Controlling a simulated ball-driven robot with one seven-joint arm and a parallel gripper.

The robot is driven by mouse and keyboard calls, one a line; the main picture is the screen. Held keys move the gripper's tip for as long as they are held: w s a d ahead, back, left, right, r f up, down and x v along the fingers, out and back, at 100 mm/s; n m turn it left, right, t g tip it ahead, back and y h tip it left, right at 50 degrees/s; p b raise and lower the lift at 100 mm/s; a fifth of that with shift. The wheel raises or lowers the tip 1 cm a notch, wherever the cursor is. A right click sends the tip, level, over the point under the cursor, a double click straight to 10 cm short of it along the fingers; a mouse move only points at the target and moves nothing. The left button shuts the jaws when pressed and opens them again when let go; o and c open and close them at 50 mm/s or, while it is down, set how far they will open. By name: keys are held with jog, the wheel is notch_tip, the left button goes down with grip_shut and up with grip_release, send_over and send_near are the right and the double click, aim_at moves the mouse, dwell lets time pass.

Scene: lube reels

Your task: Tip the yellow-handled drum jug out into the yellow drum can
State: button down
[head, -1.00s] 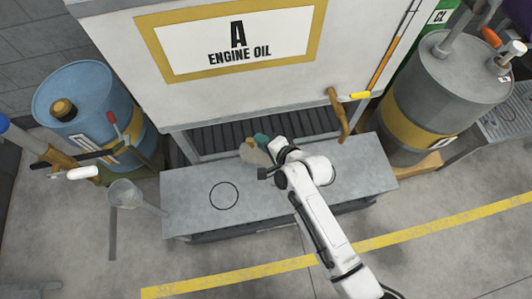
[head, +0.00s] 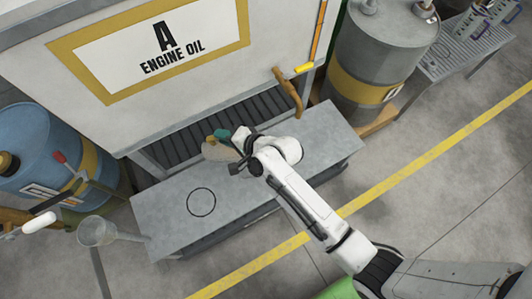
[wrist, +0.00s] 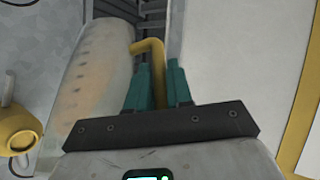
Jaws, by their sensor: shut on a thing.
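My gripper (head: 222,135) is over the back part of the grey bench, its teal fingers showing in both views. In the wrist view the fingers (wrist: 159,70) are shut on the yellow bent handle (wrist: 149,47) of the drum jug. The jug's pale, brown-stained body (wrist: 93,65) is left of the fingers there. In the head view the jug (head: 215,152) is a beige shape beside the fingers, partly hidden by my wrist. I cannot tell whether it is tilted or touches the bench.
The grey bench (head: 255,185) has an empty black ring (head: 201,202). Behind it stands the engine oil tank (head: 80,85). A grey drum with a yellow band (head: 360,88) is at right, a blue drum (head: 40,165) and a funnel (head: 97,231) at left. Purple-handled jugs (head: 485,22) stand upper right.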

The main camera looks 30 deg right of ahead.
jog(key=shift+d, duration=0.1)
jog(key=shift+s+d+b, duration=0.1)
jog(key=shift+b, duration=0.55)
jog(key=shift+s+d+r+t+y+b, duration=0.2)
jog(key=shift+d+r+t+y+b, duration=0.1)
jog(key=shift+r+t+y+b, duration=0.15)
jog(key=shift+r, duration=0.3)
jog(key=shift+s+d, duration=0.1)
jog(key=shift+d+b, duration=0.1)
jog(key=shift+b, duration=0.4)
jog(key=shift+s+d+r+t, duration=0.1)
jog(key=shift+s+r+t, duration=0.05)
jog(key=shift+r+t, duration=0.1)
jog(key=shift+d+b, duration=0.1)
jog(key=shift+b, duration=0.3)
